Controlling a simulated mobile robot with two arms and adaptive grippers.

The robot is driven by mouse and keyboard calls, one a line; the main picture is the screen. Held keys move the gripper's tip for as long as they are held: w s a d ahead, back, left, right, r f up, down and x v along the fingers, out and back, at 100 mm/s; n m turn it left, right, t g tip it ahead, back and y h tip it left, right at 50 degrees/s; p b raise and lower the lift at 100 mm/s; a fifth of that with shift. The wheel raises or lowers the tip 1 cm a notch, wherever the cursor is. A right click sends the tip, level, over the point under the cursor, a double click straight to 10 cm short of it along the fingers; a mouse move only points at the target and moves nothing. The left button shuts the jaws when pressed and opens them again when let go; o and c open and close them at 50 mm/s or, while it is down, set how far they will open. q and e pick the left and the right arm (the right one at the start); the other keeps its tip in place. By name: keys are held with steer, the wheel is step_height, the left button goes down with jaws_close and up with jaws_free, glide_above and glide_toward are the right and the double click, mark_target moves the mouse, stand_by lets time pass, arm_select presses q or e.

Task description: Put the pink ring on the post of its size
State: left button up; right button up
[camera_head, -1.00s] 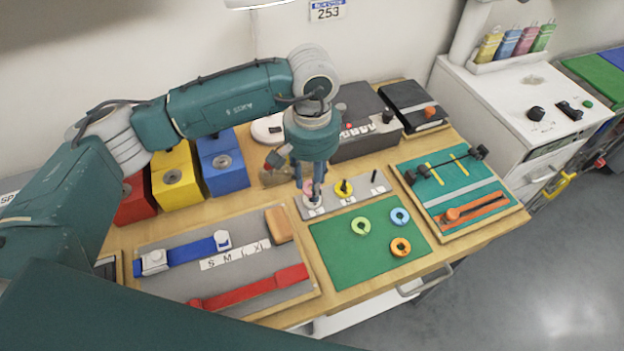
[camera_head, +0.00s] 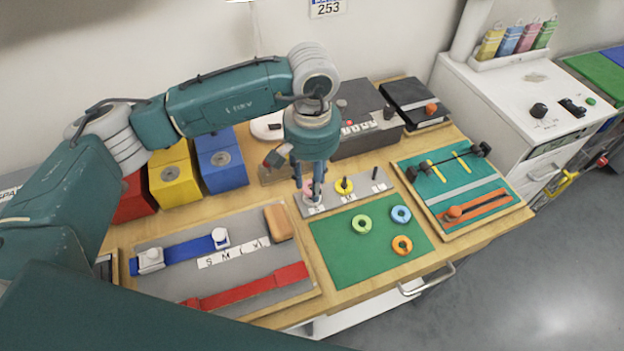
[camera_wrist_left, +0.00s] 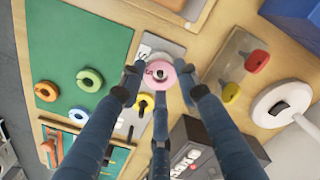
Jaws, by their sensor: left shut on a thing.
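The pink ring (camera_wrist_left: 160,74) is between the fingers of my left gripper (camera_head: 309,197), at the left end of the grey post plate (camera_head: 360,197). In the left wrist view a post top shows inside the ring's hole. I cannot tell how far down the ring sits. My left gripper points straight down and is shut on the ring; its fingers hide much of it in the head view. The yellow ring (camera_head: 344,186) is around the middle post. The right post (camera_head: 375,172) is bare. My right gripper is not in view.
On the green mat (camera_head: 345,263) lie a light green ring (camera_head: 361,224), a blue ring (camera_head: 401,214) and an orange ring (camera_head: 402,245). A strap board (camera_head: 240,270) is at left, a tool board (camera_head: 458,188) at right. A dark grey box (camera_head: 365,140) stands behind the plate.

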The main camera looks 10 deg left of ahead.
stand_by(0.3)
arm_select(q)
steer(key=o, duration=1.2)
steer(key=shift+r+p, duration=1)
steer(key=shift+r, duration=2.5)
steer(key=shift+f, duration=0.1)
